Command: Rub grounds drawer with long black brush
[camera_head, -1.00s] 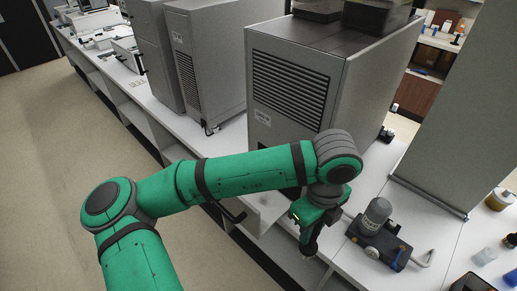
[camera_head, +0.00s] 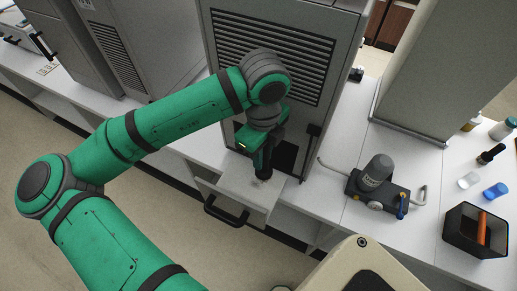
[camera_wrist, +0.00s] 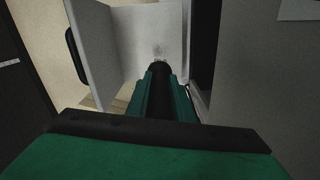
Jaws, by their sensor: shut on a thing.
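The grounds drawer (camera_head: 232,183) is pulled out below the grey machine, with a dark bar handle (camera_head: 226,211) on its front. Its pale inside also shows in the wrist view (camera_wrist: 135,35). My gripper (camera_head: 264,160) points down over the drawer and is shut on the long black brush (camera_head: 264,174). The brush's dark end also shows in the wrist view (camera_wrist: 160,70), beside a small dark smudge on the drawer's floor. I cannot tell whether the brush touches the floor. The gripper hides most of the brush.
The grey machine (camera_head: 335,60) rises close behind my gripper. On the counter to the right stand a small device with a grey top (camera_head: 376,175), a black open box (camera_head: 462,240) with an orange item, and several small bottles. Open floor lies at left.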

